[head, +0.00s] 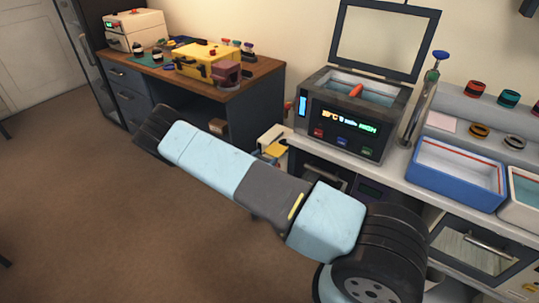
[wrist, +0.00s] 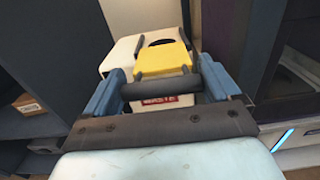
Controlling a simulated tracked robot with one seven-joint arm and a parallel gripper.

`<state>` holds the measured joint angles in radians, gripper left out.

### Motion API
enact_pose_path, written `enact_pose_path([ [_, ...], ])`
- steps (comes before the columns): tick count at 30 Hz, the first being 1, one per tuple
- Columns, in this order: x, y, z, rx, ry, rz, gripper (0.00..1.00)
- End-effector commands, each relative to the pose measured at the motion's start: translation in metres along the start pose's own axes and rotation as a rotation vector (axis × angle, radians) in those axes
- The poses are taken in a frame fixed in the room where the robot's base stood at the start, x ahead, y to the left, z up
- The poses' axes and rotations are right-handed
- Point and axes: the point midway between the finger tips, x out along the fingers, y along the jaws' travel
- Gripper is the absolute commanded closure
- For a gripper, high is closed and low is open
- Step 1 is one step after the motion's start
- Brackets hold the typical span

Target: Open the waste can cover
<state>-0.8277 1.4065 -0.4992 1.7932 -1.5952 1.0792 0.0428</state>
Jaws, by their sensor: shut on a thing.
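The waste can (wrist: 123,50) is pale, with a red and white label (wrist: 168,100) on its front and a dark round opening in its top. Its yellow cover (wrist: 163,60) lies in front of that opening, with a dark handle bar (wrist: 165,87) at its near edge. My gripper (wrist: 162,84) has its blue fingers at the two ends of the bar and is shut on it.
The wooden desk (head: 262,75) is left of the can, and the counter (head: 375,168) with a heated bath (head: 345,125) is close on its right. A small box (wrist: 27,104) sits on a shelf at left. Open brown floor (head: 100,220) lies at front left.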

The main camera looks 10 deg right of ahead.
Motion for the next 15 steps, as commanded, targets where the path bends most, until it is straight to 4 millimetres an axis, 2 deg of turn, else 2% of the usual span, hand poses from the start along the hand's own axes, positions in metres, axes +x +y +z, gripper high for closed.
enact_pose_path([
  [6,0.0003,0.0018,0.0006,0.003,0.000,0.002,0.65],
  [7,0.0003,0.0018,0.0006,0.002,0.000,0.002,0.08],
  [10,0.0005,0.0014,0.0006,0.002,0.000,0.002,0.00],
  [15,0.0008,0.0008,0.0004,0.001,0.000,0.001,0.00],
])
